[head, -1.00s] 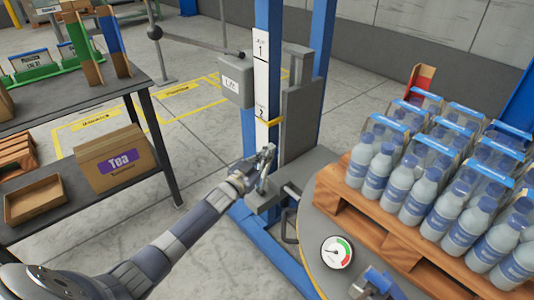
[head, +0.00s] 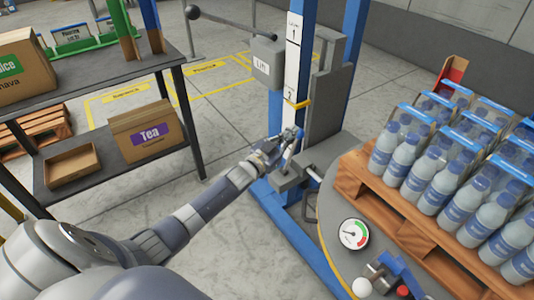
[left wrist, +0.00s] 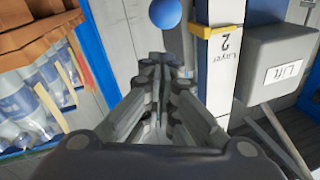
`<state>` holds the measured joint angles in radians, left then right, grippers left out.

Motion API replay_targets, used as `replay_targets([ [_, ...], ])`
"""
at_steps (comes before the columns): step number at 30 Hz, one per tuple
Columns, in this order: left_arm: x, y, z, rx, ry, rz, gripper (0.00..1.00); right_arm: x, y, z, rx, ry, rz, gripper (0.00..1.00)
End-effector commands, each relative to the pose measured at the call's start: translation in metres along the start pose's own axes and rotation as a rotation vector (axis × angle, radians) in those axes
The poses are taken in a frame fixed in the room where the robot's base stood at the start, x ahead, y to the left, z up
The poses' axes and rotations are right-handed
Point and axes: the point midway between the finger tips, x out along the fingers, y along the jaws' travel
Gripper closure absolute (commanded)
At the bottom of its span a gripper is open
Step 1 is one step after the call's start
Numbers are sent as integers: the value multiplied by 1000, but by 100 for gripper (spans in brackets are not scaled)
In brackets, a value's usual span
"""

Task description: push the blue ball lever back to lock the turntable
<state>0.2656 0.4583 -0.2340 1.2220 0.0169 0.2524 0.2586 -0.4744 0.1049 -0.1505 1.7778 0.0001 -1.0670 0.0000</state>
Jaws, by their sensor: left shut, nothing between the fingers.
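The blue ball (head: 299,132) of the lever shows in the head view right at the tip of my left gripper (head: 287,141), partly hidden by it. In the left wrist view the blue ball (left wrist: 165,13) sits at the top edge, just beyond the fingertips. My left gripper (left wrist: 160,68) is shut and empty there. A contact with the ball cannot be made out. The grey turntable (head: 330,222) lies to the right of the gripper and bears a wooden pallet (head: 365,190) of bottles. My right gripper is not in view.
A blue column with a white layer scale (head: 292,55) and a grey lift box (head: 267,62) stands behind the gripper. A round gauge (head: 354,234) sits on the turntable's near edge, beside a control with white and red knobs. A shelf table (head: 90,85) stands left.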

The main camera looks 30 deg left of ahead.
Motion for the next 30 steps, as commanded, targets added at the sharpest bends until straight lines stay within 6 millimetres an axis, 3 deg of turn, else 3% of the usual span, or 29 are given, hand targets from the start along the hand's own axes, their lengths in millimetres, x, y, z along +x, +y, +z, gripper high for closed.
replay_targets([
  [16, -86, 1, 4, 0, -2, 1, 100, 39, -2, 30, -5, -26, -3, 60],
  [21, -98, 1, 4, 0, -1, 0, 100, 43, -2, 34, -5, -29, -4, 60],
  [30, -100, 1, 4, 0, 0, 0, 100, 44, -2, 35, -6, -29, -3, 60],
])
